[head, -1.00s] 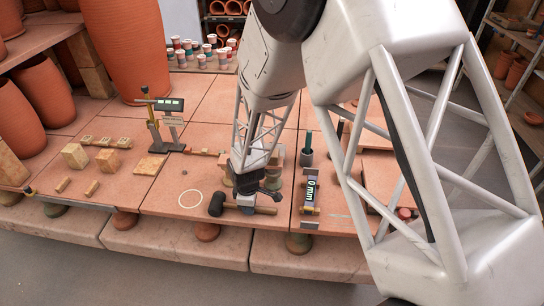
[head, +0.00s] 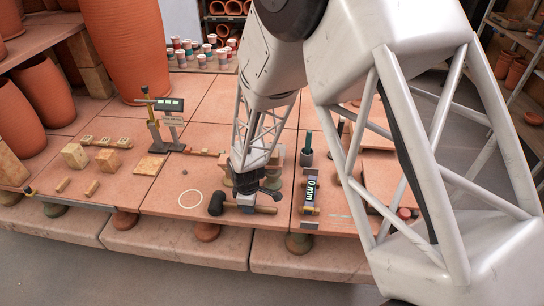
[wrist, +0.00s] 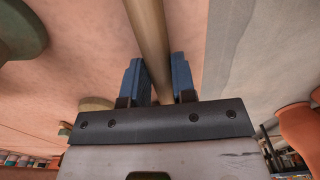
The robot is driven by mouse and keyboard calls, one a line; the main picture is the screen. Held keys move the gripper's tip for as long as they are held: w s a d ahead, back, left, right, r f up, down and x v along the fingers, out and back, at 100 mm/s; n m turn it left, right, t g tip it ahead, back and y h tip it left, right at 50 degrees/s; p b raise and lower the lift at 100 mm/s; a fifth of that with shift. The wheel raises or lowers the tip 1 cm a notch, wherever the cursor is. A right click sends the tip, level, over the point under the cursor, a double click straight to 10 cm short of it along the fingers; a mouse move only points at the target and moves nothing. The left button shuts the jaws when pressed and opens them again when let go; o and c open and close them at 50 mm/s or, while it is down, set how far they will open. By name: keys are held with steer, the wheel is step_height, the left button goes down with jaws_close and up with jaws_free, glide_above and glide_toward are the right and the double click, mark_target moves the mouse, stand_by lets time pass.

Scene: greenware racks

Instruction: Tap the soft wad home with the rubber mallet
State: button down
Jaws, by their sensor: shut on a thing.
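The rubber mallet has a black head (head: 216,203) and a tan wooden handle (head: 266,210). It lies sideways near the front edge of the slab table, head to the left. My gripper (head: 246,206) is shut on the handle, to the right of the head. In the wrist view, the handle (wrist: 150,35) runs between the two blue fingers of my gripper (wrist: 157,75).
A gauge reading 0 mm (head: 311,190) stands just right of the mallet. A stand with a display (head: 170,106), blocks (head: 75,156) and short pegs (head: 92,188) are to the left. Tall clay pots (head: 122,45) stand at the back left.

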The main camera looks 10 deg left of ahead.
steer(key=shift+r, duration=2.85)
